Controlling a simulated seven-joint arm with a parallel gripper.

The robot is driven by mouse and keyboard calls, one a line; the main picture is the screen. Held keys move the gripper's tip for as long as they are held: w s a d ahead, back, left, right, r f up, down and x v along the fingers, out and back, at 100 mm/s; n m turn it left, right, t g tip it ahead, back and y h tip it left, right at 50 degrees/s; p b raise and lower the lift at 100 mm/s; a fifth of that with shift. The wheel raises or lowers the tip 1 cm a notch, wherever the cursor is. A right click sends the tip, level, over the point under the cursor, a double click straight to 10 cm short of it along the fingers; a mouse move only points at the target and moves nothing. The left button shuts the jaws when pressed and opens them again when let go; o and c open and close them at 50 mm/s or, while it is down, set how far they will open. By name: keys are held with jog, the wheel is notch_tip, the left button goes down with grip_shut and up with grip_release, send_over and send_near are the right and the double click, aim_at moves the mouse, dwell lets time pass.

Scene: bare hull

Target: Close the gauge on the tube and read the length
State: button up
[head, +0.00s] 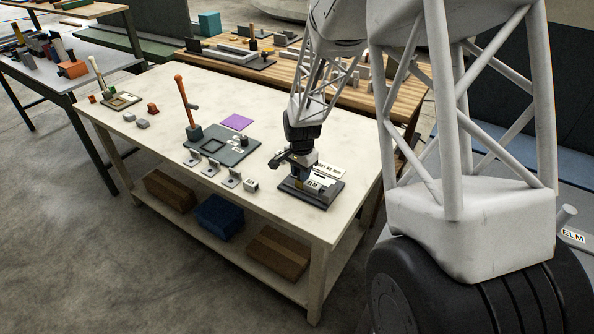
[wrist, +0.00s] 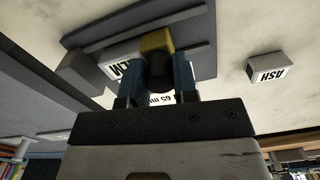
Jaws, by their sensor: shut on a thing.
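The gauge is a dark grey fixture (head: 330,194) at the right end of the pale table; its base and rails also show in the wrist view (wrist: 85,32). A white piece labelled ELM (wrist: 118,68), seemingly the tube, lies in it, and its label shows in the head view (head: 314,184). A yellow block (wrist: 156,41) stands beside the piece's end; I cannot tell if they touch. My gripper (wrist: 158,80) has its two blue fingers shut on a dark round knob (wrist: 160,72) in front of the yellow block. Markings below the knob are partly hidden and not clearly legible.
A white block labelled ASH (wrist: 267,68) stands on the table left of the gauge in the head view (head: 251,186). Several grey brackets (head: 211,168), a dark tray (head: 238,154), an orange upright handle (head: 182,95) and a purple sheet (head: 237,122) lie farther left.

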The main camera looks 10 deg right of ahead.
aim_at(312, 184)
jog(key=shift+o, duration=0.9)
jog(key=shift+s+d, duration=1.15)
jog(key=shift+d, duration=0.05)
jog(key=o, duration=0.5)
jog(key=shift+s+d, duration=0.35)
jog(key=shift+s, duration=0.05)
jog(key=shift+o, duration=0.2)
jog(key=shift+o, duration=0.5)
jog(key=shift+c, duration=0.6)
jog(key=shift+r, duration=0.1)
notch_tip(312, 184, up, 8)
